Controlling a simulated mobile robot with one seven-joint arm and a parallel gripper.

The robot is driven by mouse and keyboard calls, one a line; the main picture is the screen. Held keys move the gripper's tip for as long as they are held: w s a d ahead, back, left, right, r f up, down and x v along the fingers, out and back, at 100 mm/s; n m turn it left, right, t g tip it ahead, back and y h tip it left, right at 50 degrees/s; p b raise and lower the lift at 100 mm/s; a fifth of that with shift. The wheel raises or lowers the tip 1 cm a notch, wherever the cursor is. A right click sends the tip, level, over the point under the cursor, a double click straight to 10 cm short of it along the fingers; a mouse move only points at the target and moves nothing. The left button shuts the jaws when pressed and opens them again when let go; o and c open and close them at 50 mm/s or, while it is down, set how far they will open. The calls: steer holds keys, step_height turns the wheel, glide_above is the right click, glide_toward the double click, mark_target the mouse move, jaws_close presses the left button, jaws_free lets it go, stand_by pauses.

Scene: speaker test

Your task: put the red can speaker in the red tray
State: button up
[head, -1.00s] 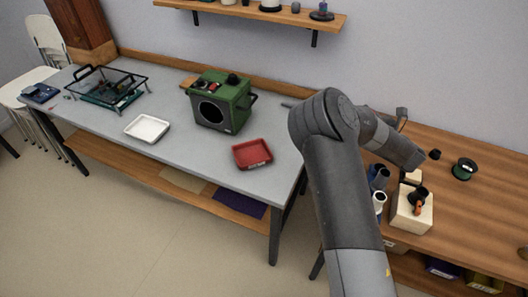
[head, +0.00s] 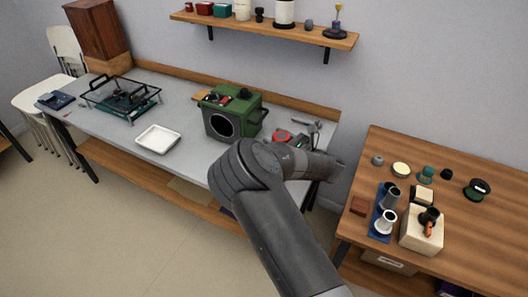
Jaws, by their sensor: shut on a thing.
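The red can speaker (head: 283,136) shows as a small round red shape with a grey middle, just above my forearm in the picture and in line with the right part of the grey table. My gripper (head: 296,141) is mostly hidden behind my forearm. The little that shows of it is right at the red can speaker, and it is shut on it. The speaker's height above the table cannot be told. The red tray is hidden behind my arm now; the earlier frame shows it empty on the grey table near its front right.
A green box with a round dark opening (head: 222,125) stands left of the speaker. A white tray (head: 158,139) and a black-framed rack (head: 122,97) are further left. A grey tool (head: 306,126) lies behind. The wooden table (head: 480,235) at right holds several small parts.

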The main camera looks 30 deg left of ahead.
steer(key=a+f, duration=0.4)
steer(key=f, duration=0.2)
steer(key=shift+s+a+f, duration=0.15)
steer(key=shift+s+f, duration=0.15)
steer(key=shift+f, duration=0.35)
steer(key=shift+f, duration=0.25)
steer(key=o, duration=1.1)
steer(key=shift+o, duration=0.2)
